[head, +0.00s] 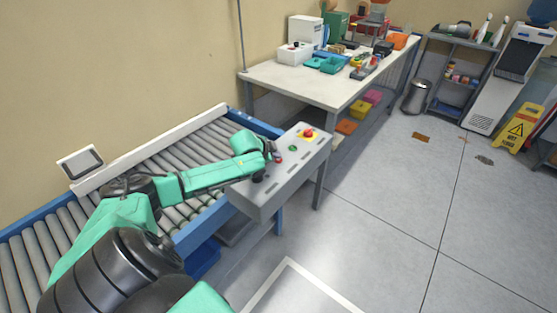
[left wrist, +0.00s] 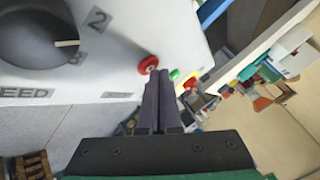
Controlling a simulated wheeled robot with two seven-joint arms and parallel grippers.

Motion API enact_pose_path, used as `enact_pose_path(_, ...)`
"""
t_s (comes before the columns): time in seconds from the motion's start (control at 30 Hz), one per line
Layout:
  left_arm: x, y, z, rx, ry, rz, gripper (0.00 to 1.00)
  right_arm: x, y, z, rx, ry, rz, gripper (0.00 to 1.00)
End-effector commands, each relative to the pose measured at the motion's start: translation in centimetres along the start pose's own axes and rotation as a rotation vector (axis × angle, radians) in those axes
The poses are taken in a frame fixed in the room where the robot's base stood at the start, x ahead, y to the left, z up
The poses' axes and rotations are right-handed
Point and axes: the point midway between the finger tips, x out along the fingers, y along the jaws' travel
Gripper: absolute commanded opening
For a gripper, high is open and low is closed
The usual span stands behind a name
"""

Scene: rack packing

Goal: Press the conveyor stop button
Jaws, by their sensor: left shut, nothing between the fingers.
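A grey control box (head: 252,200) stands beside the roller conveyor (head: 205,150). On its sloped top are a small red button (head: 278,159), a green button (head: 293,148), a larger red button on a yellow plate (head: 308,133) and a black knob (head: 258,176). My left gripper (head: 274,154) is over the box at the small red button. In the left wrist view its shut, empty fingertips (left wrist: 159,72) are right by the small red button (left wrist: 148,65); I cannot tell whether they touch it. The green button (left wrist: 174,75) lies just beyond. My right gripper is not in view.
A white table (head: 310,82) with bins and tools stands behind the box. A shelf (head: 455,75), a bin (head: 416,97) and a yellow wet-floor sign (head: 518,128) stand at the right. The floor (head: 400,220) right of the box is mostly clear.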

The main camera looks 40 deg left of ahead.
Motion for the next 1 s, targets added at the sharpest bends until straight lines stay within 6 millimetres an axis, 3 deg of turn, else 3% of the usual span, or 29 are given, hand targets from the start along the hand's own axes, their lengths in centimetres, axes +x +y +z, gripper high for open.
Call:
enact_pose_path(0.77,0.5,0.4,0.4,0.0,-0.001,0.002,0.0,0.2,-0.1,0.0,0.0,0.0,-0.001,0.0)
enact_pose_path(1.0,-0.3,-0.2,-0.2,0.0,-0.001,0.002,0.0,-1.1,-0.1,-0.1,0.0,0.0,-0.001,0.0)
